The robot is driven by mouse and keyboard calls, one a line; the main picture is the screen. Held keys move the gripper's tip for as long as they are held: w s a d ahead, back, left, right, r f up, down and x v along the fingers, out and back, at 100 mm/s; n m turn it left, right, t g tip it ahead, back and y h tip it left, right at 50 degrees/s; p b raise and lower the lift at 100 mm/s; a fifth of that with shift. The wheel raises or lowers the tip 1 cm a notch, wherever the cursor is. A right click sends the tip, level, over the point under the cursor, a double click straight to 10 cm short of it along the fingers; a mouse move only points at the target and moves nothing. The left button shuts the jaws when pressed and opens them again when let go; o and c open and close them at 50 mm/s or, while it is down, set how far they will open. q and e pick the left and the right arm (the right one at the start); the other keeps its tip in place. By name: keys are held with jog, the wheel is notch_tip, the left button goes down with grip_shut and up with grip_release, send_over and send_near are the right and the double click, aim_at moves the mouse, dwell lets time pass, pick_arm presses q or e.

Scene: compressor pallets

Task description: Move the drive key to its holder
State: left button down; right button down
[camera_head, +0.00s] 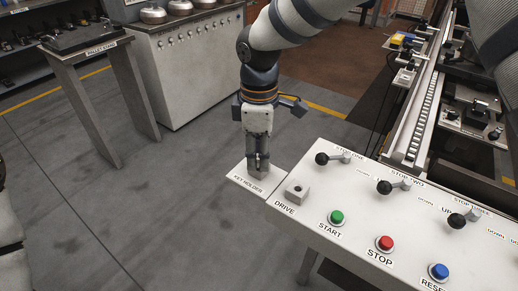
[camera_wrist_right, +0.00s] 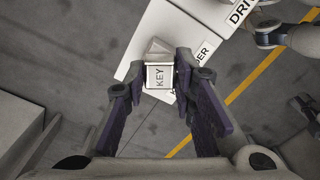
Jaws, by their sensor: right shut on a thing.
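In the head view my right gripper (camera_head: 258,158) points down over the white plate marked KEY HOLDER (camera_head: 246,187), at the left end of the control panel. It is shut on the key. A grey block (camera_wrist_right: 158,47) shows just beyond the key on the holder plate (camera_wrist_right: 134,68). I cannot tell whether the key touches the holder or is seated in it. My left gripper is not in view.
The control panel has a DRIVE block (camera_head: 296,192) with a dark hole, green START (camera_head: 336,217), red STOP (camera_head: 384,243) and blue RESET (camera_head: 438,271) buttons, and black-knobbed levers (camera_head: 322,159). A conveyor (camera_head: 425,108) lies behind. Floor left of the holder is clear.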

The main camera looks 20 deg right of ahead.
jog(key=c, duration=1.2)
grip_release()
jog(key=shift+c, duration=0.2)
notch_tip(320, 180, up, 12)
